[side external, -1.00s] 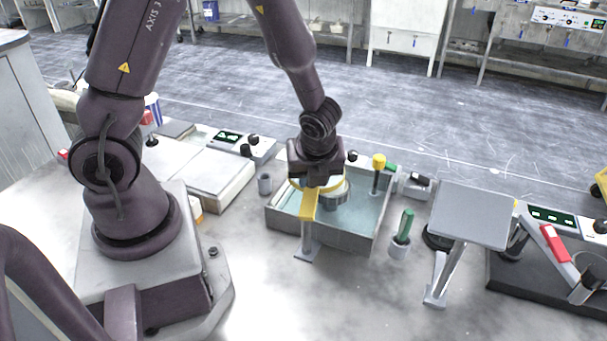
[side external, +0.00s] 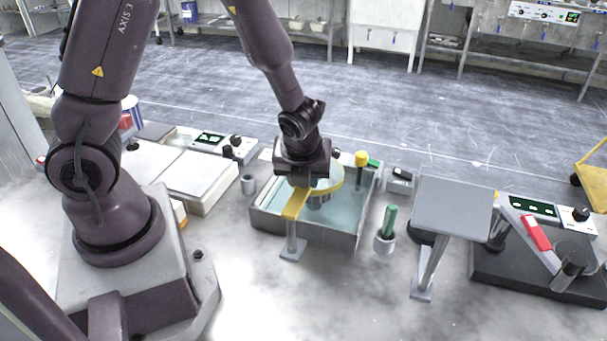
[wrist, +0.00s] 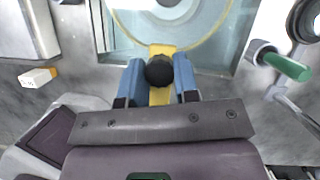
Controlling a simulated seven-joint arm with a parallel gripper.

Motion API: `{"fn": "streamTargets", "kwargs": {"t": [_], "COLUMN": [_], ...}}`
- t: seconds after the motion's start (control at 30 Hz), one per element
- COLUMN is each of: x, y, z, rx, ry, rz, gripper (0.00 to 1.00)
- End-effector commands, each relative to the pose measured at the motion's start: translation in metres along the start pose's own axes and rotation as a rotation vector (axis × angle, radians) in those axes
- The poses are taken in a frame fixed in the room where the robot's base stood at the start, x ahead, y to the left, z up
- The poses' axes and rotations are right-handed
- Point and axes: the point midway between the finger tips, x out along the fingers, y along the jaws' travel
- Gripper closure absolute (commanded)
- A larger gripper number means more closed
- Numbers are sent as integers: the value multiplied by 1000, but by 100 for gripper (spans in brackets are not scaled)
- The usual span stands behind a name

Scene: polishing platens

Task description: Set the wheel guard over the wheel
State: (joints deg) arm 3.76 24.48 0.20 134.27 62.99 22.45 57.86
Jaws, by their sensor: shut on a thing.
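The wheel guard is a yellow rim (side external: 338,186) around a clear disc, with a black knob at its near edge. My gripper (wrist: 159,68) has its two blue fingers shut on either side of the knob (wrist: 159,71). The rim (wrist: 213,38) arcs ahead of the fingers in the wrist view. In the side view the guard is over the water basin (side external: 340,240), close above the grey wheel (side external: 318,200), and looks tilted. The wheel is partly hidden by the guard and my wrist. I cannot tell whether guard and wheel touch.
A green-handled tool (side external: 389,220) in a cup and a grey plate on a stand (side external: 451,205) are to the right.

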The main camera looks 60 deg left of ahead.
Motion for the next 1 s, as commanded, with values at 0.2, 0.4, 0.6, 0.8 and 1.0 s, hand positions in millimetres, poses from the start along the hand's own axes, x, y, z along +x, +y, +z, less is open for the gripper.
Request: {"fn": "streamTargets", "kwargs": {"t": [0.2, 0.4, 0.6, 0.8, 1.0], "x": [-1, -1, -14, -52, -93], "y": [-2, -2, -2, -2, -2], "z": [-1, 0, 1, 1, 1], "rx": [7, 4, -1, -1, 2], "ry": [0, 0, -2, -4, -5], "rz": [-7, -4, -8, -11, -11], "gripper": [46, 46, 46, 46, 46]}}
